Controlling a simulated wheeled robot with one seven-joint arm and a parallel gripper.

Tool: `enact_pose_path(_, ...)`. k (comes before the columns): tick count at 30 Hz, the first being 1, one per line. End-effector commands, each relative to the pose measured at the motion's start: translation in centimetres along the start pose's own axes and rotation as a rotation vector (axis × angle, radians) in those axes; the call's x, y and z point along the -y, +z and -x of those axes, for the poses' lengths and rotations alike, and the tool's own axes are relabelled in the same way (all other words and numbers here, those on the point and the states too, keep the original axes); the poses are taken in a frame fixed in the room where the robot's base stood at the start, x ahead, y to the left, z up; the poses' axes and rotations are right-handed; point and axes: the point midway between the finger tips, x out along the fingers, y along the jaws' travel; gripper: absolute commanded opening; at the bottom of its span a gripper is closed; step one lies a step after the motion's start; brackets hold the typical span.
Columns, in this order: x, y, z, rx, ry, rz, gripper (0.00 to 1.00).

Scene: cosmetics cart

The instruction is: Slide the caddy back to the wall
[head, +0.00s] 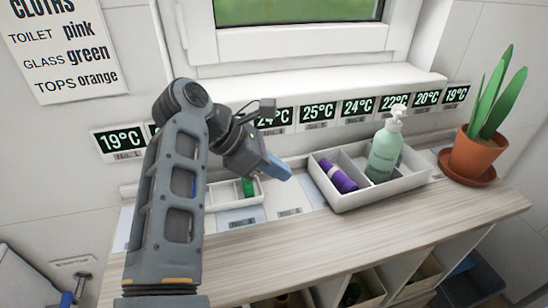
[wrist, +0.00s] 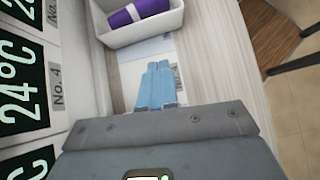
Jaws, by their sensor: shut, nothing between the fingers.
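The white caddy (head: 385,194) stands on the wooden top, right of centre in the head view, with its long front side facing the front edge. It holds a purple roll (head: 340,178) in a left compartment and a green pump bottle (head: 385,150) further right. My gripper (head: 278,170) is to the left of the caddy, its blue fingers shut and empty, apart from it. In the wrist view the closed fingers (wrist: 156,85) point toward the caddy's near end wall (wrist: 148,31), with a gap between. The gap behind the caddy is hard to judge.
A smaller white tray (head: 222,195) with a green item sits left, partly behind my arm. A potted plant (head: 474,155) stands close to the caddy's right. Temperature displays (head: 318,113) line the wall below the window sill. Bare wood (head: 330,228) runs along the front.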

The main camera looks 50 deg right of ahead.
Motion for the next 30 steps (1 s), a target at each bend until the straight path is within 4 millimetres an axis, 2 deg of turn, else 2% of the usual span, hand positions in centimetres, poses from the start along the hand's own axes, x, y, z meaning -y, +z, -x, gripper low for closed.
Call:
enact_pose_path(8,0.0,0.3,-5.4,0.007,0.0,0.001,0.0)
enact_pose_path(12,0.0,1.8,-6.8,0.004,0.0,0.0,0.0)
enact_pose_path(19,0.0,2.9,-8.3,0.003,0.0,0.0,0.0)
enact_pose_path(30,0.0,2.9,-8.5,0.002,0.001,0.0,0.0)
